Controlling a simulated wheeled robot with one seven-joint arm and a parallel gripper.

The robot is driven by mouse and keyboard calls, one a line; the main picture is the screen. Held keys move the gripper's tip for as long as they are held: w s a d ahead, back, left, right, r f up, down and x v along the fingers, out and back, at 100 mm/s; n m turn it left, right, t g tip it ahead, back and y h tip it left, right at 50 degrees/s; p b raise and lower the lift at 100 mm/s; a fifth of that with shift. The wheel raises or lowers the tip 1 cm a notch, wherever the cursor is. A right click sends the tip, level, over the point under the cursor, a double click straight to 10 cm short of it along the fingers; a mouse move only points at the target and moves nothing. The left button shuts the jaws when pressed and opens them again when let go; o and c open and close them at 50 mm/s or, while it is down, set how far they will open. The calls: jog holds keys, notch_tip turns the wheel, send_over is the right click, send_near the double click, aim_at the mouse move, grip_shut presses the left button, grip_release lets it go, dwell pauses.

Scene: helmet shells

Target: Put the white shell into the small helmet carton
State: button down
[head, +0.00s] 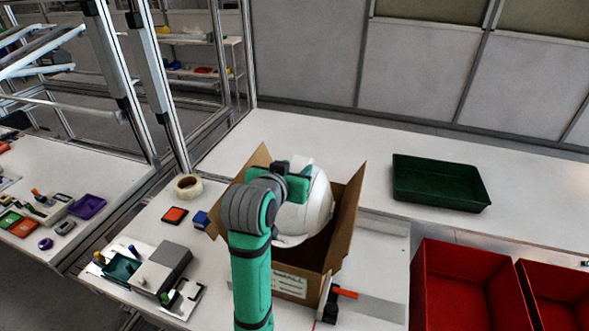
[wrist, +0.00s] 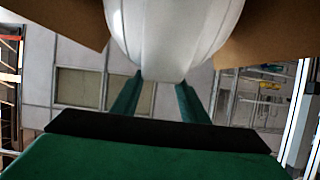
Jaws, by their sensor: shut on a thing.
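The white shell (head: 306,205) is in the upper part of the open cardboard carton (head: 345,225), in the middle of the head view. Its lower part is inside the carton's walls, and whether it touches the bottom is hidden. My gripper (head: 292,180) reaches over the carton from the near left and is shut on the shell. In the wrist view the shell (wrist: 170,35) sits between the two green fingers (wrist: 160,98), with carton flaps (wrist: 60,22) on both sides. My arm hides part of the carton's left side.
A green tray (head: 440,183) stands on the table to the right. Red bins (head: 462,290) are at the lower right. A tape roll (head: 188,187), an orange-topped box (head: 174,215) and a grey device (head: 165,265) lie left of the carton. The table behind is clear.

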aim_at(278, 245)
notch_tip(278, 245, down, 19)
dwell(5.1)
jog(key=c, duration=1)
grip_release()
jog(key=v, duration=1.1)
